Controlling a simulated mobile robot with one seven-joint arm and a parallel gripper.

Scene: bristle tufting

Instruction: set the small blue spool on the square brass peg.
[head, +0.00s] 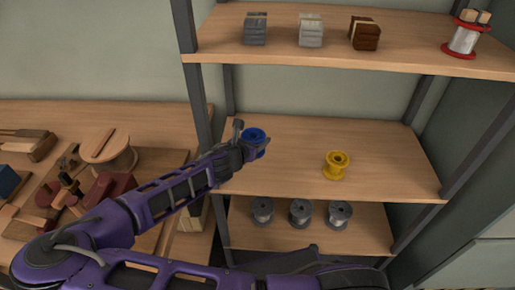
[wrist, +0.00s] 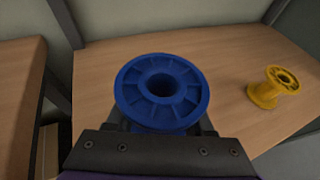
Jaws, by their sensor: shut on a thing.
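The small blue spool (head: 254,138) is held in my gripper (head: 248,145) in front of the middle shelf, at its left part. In the wrist view the blue spool (wrist: 161,92) sits upright between the fingers, its ribbed top flange and centre hole facing the camera. My gripper (wrist: 160,130) is shut on it; the fingertips are mostly hidden under the flange. On the workbench at left, a small tool-like fixture (head: 68,178) stands among wooden parts. I cannot make out a square brass peg in either view.
A yellow spool (head: 336,165) stands on the middle shelf (head: 390,165), right of my gripper. Several grey spools (head: 300,212) stand on the lower shelf. The upper shelf (head: 285,45) holds bristle bundles and a red-flanged spool (head: 463,38). A dark post (head: 197,90) rises left. The workbench (head: 60,112) is cluttered.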

